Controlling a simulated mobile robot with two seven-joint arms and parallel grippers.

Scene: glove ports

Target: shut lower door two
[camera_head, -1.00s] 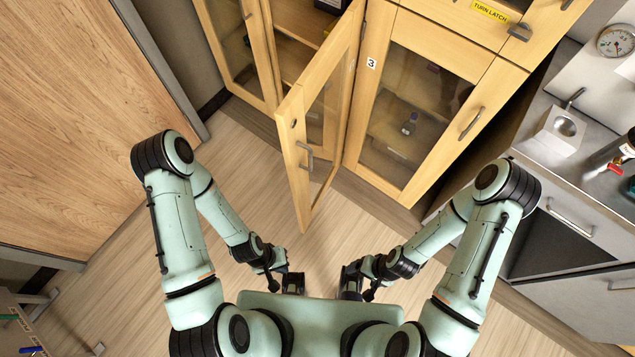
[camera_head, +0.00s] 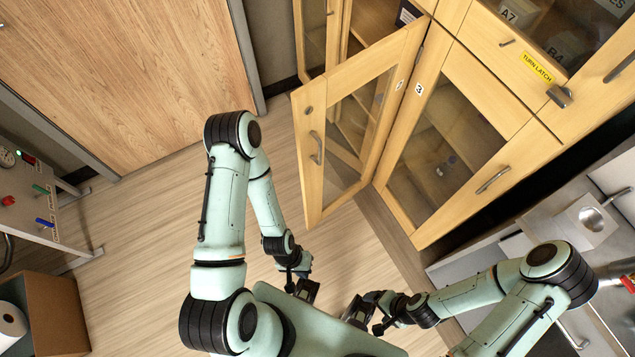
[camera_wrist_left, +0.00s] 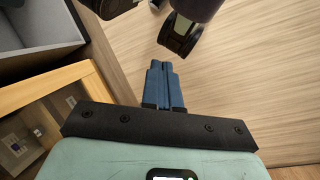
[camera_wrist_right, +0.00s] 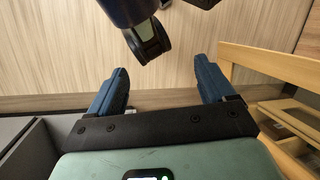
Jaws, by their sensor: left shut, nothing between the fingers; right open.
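An open lower wooden door with a glass pane (camera_head: 352,115) swings out from the cabinet, hinged beside the door marked 3. I take it for lower door two, though its own number is too small to read. Its grey bar handle (camera_head: 317,148) and a round lock (camera_head: 308,110) are on its free edge. My left gripper (camera_head: 307,289) is low in front of the door, apart from it; its blue fingers (camera_wrist_left: 165,84) are together and empty. My right gripper (camera_head: 358,311) is to its right, also apart from the door; its blue fingers (camera_wrist_right: 160,82) are spread with nothing between.
The shut door marked 3 (camera_head: 450,150) is to the right. A yellow "turn latch" label (camera_head: 537,67) is above it. A counter with a metal cup holder (camera_head: 590,222) is at right. A cardboard box (camera_head: 50,310) is at lower left. Open floor (camera_head: 150,240) is at left.

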